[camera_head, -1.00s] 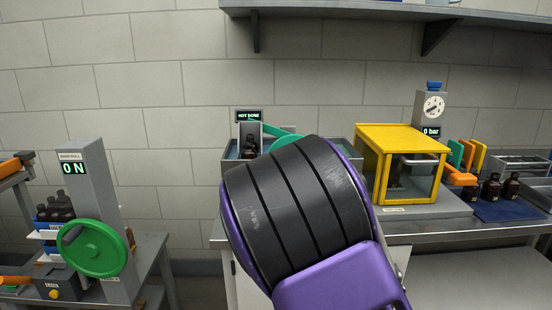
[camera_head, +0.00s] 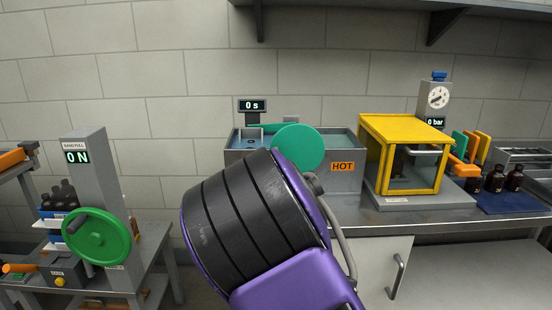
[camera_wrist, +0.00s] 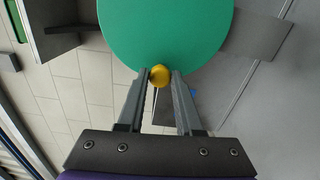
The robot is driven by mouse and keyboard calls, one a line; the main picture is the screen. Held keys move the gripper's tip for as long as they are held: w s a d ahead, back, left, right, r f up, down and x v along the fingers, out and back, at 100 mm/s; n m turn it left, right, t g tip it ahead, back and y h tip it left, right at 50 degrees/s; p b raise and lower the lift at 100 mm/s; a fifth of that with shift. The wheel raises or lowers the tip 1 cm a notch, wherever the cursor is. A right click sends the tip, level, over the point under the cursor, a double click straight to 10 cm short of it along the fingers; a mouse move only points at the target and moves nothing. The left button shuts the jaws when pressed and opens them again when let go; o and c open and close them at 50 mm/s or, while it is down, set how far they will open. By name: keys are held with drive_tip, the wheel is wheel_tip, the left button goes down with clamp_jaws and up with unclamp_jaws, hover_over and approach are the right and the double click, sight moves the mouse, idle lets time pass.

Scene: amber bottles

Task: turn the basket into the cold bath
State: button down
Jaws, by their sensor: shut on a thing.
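A grey double bath (camera_head: 240,158) stands on the bench, with an orange HOT label (camera_head: 343,167) on its right front. A green disc (camera_head: 298,149) is at its front, with a green bar reaching left from it. The disc also fills the top of the wrist view (camera_wrist: 165,30). My gripper (camera_wrist: 160,73) is shut on the disc's yellow knob (camera_wrist: 160,78), one finger on each side. In the head view my arm hides the gripper and knob. I cannot make out the basket or a bottle in it. The display (camera_head: 252,105) above the bath reads 0 s.
A yellow-framed chamber (camera_head: 405,128) stands right of the bath, with a gauge reading 0 bar behind it. Amber bottles (camera_head: 495,180) stand on a blue mat (camera_head: 515,203) at the far right. A handwheel press (camera_head: 97,237) stands on the left bench. A shelf overhangs above.

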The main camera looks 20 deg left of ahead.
drive_tip(key=shift+f, duration=0.25)
idle(0.4)
drive_tip(key=c, duration=0.6)
unclamp_jaws()
drive_tip(key=shift+r, duration=0.1)
drive_tip(key=p+v, duration=0.1)
drive_tip(key=v, duration=1.6)
drive_tip(key=shift+s+d+r+p, duration=0.1)
drive_tip(key=shift+s+p, duration=0.1)
drive_tip(key=shift+p, duration=0.1)
